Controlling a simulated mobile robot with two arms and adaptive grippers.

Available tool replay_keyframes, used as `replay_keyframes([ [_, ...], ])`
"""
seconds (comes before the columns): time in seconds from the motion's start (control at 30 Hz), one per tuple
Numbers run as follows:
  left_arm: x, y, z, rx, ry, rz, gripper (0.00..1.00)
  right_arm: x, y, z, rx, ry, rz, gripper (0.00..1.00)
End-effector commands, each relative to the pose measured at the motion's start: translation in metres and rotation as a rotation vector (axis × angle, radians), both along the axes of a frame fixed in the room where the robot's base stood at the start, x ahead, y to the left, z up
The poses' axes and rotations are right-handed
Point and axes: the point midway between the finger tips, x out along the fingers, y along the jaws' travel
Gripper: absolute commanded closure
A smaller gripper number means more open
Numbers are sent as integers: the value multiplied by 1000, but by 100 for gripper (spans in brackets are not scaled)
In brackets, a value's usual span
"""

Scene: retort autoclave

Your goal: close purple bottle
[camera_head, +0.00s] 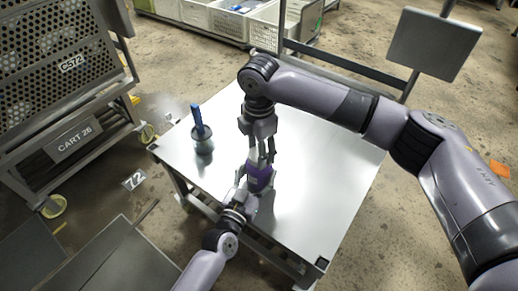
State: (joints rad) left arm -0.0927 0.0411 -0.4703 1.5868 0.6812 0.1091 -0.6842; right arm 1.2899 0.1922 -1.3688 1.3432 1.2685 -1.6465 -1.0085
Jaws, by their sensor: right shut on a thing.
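The purple bottle (259,176) stands near the middle of the metal table (325,165). My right gripper (262,156) points down from above and is shut at the top of the bottle. Its fingers hide the cap or neck, so I cannot tell whether a cap sits on it or how far. My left gripper (250,192) comes in from the near side, low against the purple body. Its fingers are beside the bottle, but I cannot tell if they are closed on it.
A blue-handled item with a dark round base (202,132) stands on the table's left part. The table's right side is clear. A perforated cart (75,140) stands at the left. White crates (225,18) are behind. A grey panel on a post (434,43) rises at the back right.

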Motion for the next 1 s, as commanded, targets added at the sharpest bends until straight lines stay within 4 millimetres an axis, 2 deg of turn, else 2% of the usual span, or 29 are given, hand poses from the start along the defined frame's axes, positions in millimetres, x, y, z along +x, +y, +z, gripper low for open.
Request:
replay_keyframes([
  [0.17, 0, 0, -1, 0, 1, 0, 100, -1, 1, -1, 1, 3, -126, 87],
  [0.8, 0, 0, -1, 0, 1, 0, 100, -1, 1, -2, 0, 5, -1488, 87],
  [0.87, 0, 0, 0, 0, 1, 0, 100, -1, 1, -2, 0, 4, -1574, 87],
  [1.0, 0, 0, 0, 0, 1, 0, 100, -1, 1, -1, 1, 1, -1559, 87],
])
